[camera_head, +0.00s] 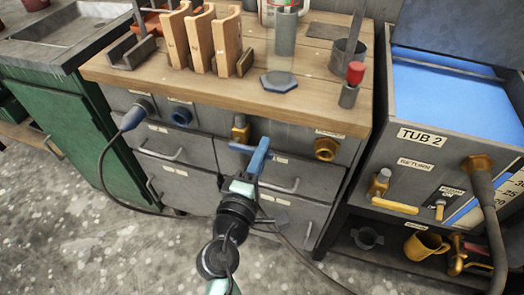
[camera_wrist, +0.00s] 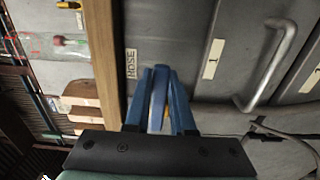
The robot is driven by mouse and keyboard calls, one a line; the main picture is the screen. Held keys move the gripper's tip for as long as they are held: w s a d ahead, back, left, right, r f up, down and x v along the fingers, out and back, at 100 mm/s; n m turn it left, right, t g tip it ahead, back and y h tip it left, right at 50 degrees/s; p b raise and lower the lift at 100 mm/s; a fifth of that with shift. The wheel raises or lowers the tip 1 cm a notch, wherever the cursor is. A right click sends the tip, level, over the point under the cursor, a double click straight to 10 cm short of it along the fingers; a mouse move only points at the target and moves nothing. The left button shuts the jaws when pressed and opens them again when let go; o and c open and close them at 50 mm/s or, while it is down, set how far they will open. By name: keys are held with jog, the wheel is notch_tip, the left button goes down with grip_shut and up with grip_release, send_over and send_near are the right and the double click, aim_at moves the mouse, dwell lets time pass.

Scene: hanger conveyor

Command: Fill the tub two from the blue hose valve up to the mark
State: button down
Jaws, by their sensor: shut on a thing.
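Tub 2 (camera_head: 405,112) is the grey tank at the right of the head view, with blue liquid (camera_head: 450,95) inside. A numbered blue-and-white scale (camera_head: 500,197) is partly cut off at the right edge, so the mark is unclear. A brass hose valve (camera_head: 240,128) with a blue handle (camera_head: 238,148) sits on the cabinet front. In the wrist view the handle (camera_wrist: 158,92) lies between my blue fingers, beside a "HOSE" label (camera_wrist: 131,64). My gripper (camera_head: 259,156) is shut on the handle; the fingers hide part of it.
A dark hose (camera_head: 490,220) hangs from a brass fitting on the tub. A return valve (camera_head: 381,182) with a yellow handle (camera_head: 395,206) is on its front. Drawer handles (camera_head: 280,186) stick out near my gripper.

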jog(key=shift+r, duration=0.15)
jog(key=r+n+p, duration=0.1)
jog(key=p, duration=0.1)
jog(key=r+n+p, duration=0.1)
jog(key=n, duration=0.1)
jog(key=shift+a+p, duration=0.15)
jog(key=shift+p, duration=0.25)
jog(key=n+p, duration=0.1)
jog(key=r+n+p, duration=0.1)
jog(key=n, duration=0.1)
jog(key=shift+w+a+r+p, duration=0.1)
jog(key=shift+w+a+p, duration=0.05)
jog(key=shift+a+p, duration=0.2)
jog(key=shift+w+a+r+n+p, duration=0.15)
jog(key=shift+n+p, duration=0.2)
jog(key=shift+n, duration=0.2)
jog(key=shift+s+a+r+n+p, duration=0.1)
jog(key=shift+n+p, duration=0.2)
jog(key=shift+n, duration=0.25)
jog(key=c, duration=0.8)
grip_release()
jog(key=shift+o, duration=0.2)
jog(key=v, duration=1.3)
